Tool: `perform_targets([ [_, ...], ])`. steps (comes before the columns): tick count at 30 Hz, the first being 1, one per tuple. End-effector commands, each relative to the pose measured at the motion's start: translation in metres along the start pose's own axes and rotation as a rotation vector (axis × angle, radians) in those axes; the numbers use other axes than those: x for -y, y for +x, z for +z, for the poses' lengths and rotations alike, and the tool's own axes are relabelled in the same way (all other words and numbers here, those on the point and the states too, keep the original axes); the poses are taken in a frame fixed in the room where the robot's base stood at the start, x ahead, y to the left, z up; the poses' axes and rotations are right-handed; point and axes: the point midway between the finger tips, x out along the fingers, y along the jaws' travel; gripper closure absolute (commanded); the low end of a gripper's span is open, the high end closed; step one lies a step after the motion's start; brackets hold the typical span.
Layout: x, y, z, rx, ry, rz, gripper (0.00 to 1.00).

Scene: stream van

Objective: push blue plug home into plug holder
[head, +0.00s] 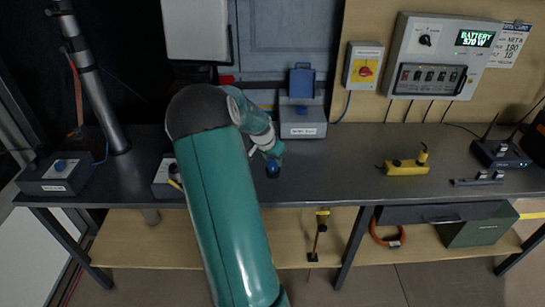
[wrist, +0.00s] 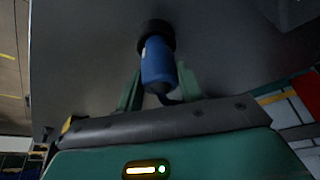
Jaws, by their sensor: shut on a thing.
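The blue plug (wrist: 158,65) is held between the green fingers of my gripper (wrist: 158,90) in the wrist view. Its black end (wrist: 157,34) points away from my wrist. In the head view, my gripper (head: 273,155) is over the grey bench, with the blue plug (head: 273,170) below it, apart from the boxes. I cannot tell which fixture is the plug holder. A grey box with a raised blue flap (head: 302,82) stands behind my gripper. Another grey box (head: 163,177) is partly hidden behind my arm.
The grey bench (head: 340,165) is clear right of my gripper up to a yellow device (head: 407,166). A dark radio unit (head: 497,153) stands at right. A pole (head: 93,85) rises at left.

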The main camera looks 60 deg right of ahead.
Motion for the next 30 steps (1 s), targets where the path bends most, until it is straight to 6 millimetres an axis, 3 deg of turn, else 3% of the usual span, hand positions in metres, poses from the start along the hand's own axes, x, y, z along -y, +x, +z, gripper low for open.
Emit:
perform_targets([
  [16,0.0,0.01,0.0041,0.0,0.0,0.0,0.9],
  [17,0.0001,0.0101,0.0041,0.0,0.0,0.0,0.61],
  [21,0.0001,0.0099,0.004,0.0,0.0,0.0,0.37],
  [30,0.0001,0.0084,0.0042,0.0,0.0,0.0,0.37],
])
